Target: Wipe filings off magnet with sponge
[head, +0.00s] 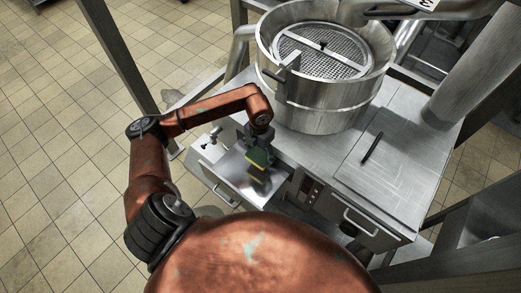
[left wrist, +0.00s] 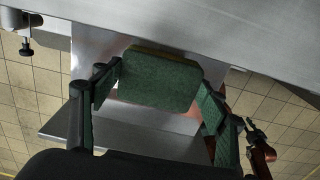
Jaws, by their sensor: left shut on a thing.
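My left gripper (head: 259,143) points down over the machine's front and is shut on a sponge (head: 258,160) with a green and a yellow layer. In the left wrist view, the green face of the sponge (left wrist: 160,78) shows between the two fingers of the left gripper (left wrist: 157,98). Beneath it is a shiny metal plate (head: 237,183), perhaps the magnet. I cannot make out filings, nor tell whether the sponge touches the plate. At the right of the left wrist view, what looks like my right gripper (left wrist: 256,131) is small and unclear.
A round steel mixer (head: 318,118) with a mesh lid (head: 320,55) stands behind the sponge. A steel cabinet top (head: 395,165) with a black handle lies to the right. A clamp knob (head: 212,138) sits left of the plate. Tiled floor (head: 60,130) is open at left.

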